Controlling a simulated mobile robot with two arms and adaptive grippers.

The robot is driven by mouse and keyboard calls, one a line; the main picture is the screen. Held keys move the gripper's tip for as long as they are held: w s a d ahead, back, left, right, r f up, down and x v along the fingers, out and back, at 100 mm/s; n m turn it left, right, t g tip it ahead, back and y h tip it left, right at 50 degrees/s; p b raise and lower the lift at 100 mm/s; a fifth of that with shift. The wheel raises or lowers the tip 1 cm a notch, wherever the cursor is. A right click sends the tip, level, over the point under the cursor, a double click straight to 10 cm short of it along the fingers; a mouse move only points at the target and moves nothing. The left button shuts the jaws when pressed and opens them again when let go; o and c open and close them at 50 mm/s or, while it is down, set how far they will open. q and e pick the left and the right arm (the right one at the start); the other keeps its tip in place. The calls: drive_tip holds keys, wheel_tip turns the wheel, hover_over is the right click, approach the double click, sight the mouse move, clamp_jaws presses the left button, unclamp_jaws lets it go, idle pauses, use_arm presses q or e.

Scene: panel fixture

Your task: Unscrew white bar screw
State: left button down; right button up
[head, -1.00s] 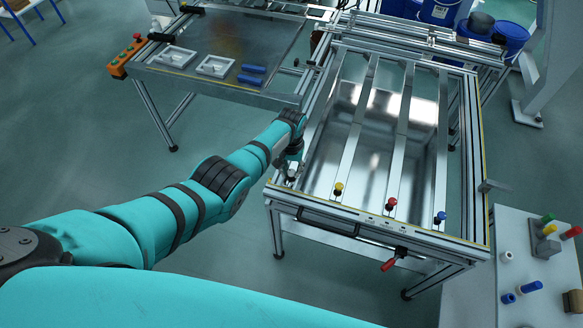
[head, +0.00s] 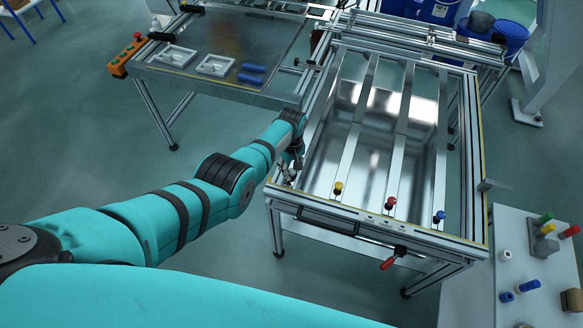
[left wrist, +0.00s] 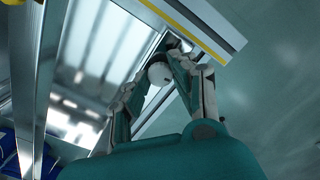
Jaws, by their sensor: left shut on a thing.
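The white bar screw (left wrist: 159,73) shows in the left wrist view as a round white knob between the fingers, at the corner of the panel frame. My left gripper (left wrist: 168,58) is shut on it. In the head view my left gripper (head: 290,172) is at the near left corner of the frame (head: 372,220) and mostly hides the white screw. Yellow (head: 338,188), red (head: 391,203) and blue (head: 440,217) screws stand along the front rail, each at the end of a metal bar. My right gripper is not in view.
A white side table (head: 470,285) at the lower right holds loose caps and a grey holder (head: 546,246) with coloured pegs. A red-handled clamp (head: 393,259) hangs under the front rail. A workbench (head: 225,50) with white trays stands behind left. Open floor lies left of the frame.

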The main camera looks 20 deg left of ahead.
sight(292, 171)
use_arm(q)
drive_tip(key=shift+n, duration=0.4)
drive_tip(key=c, duration=1.1)
unclamp_jaws()
wheel_tip(292, 171, up, 12)
drive_tip(key=shift+r, duration=0.1)
